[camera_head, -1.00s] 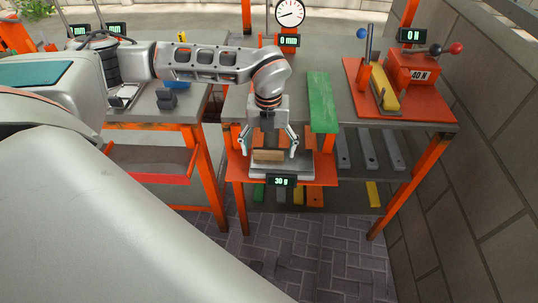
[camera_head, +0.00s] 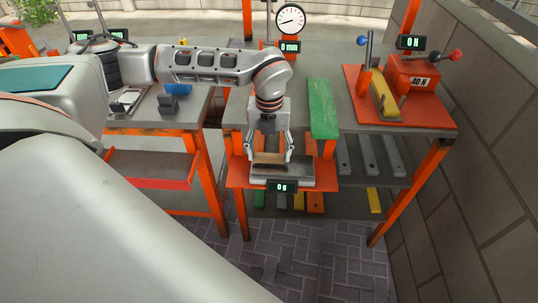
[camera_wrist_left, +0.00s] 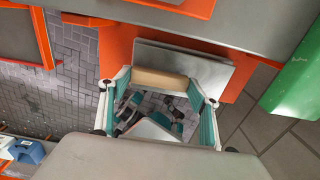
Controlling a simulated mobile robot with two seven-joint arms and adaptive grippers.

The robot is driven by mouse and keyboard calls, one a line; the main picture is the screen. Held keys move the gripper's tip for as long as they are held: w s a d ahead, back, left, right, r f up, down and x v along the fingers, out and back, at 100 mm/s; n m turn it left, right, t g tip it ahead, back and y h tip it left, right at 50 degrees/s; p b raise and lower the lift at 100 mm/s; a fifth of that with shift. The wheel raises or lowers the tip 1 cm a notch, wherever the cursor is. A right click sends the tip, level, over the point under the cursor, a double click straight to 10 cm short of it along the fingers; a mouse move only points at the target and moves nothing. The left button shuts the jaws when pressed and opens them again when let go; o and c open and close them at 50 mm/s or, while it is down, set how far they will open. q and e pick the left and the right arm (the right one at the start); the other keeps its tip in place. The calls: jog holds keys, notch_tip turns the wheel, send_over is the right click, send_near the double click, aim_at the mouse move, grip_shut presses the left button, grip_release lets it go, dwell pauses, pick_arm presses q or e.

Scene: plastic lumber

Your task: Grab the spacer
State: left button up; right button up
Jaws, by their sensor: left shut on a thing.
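The spacer, a small tan block (camera_head: 268,158), is between the fingertips of my left gripper (camera_head: 270,156), whose fingers are closed on its two ends. The block also shows between the fingers in the left wrist view (camera_wrist_left: 160,79). The gripper points down over a grey scale plate (camera_head: 296,174) on an orange shelf. The scale display (camera_head: 282,187) reads 0 g, so the block is not weighing on the plate. The gap beneath it is too small to judge. My right gripper is not in view.
A green plank (camera_head: 323,108) lies on the bench to the right. An orange press (camera_head: 413,78) with a yellow bar (camera_head: 384,98) stands farther right. A dial gauge (camera_head: 289,16) stands behind. Grey planks (camera_head: 367,155) lie on the lower shelf. A table stands left.

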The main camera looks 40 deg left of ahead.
aim_at(269, 155)
pick_arm(q)
notch_tip(269, 155, up, 19)
jog(key=p, duration=0.2)
jog(key=shift+f, duration=0.15)
dwell(0.8)
